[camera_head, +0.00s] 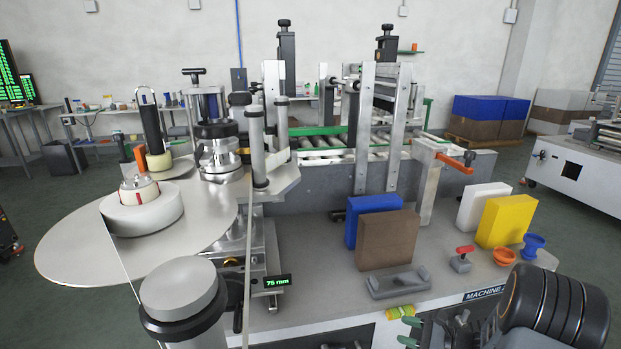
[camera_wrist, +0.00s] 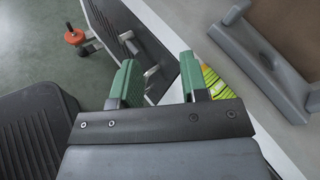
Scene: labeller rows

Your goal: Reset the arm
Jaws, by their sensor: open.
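My gripper (camera_wrist: 157,82) shows in the wrist view with its two green fingers apart and nothing between them. It also shows in the head view (camera_head: 407,332), low at the front edge of the machine bench, at the end of my dark arm in the lower right corner. A yellow and green labelled item (camera_head: 401,312) lies on the bench edge right by the fingers. In the wrist view that item (camera_wrist: 214,82) is partly hidden behind the right finger. I cannot tell whether the finger touches it.
The labelling machine bench (camera_head: 330,285) carries a grey tray (camera_head: 397,283), a brown block (camera_head: 388,240), a blue block (camera_head: 366,215), a yellow block (camera_head: 505,221), a white block (camera_head: 482,205), a red-handled piece (camera_head: 461,259), and orange (camera_head: 504,256) and blue (camera_head: 533,245) funnels.

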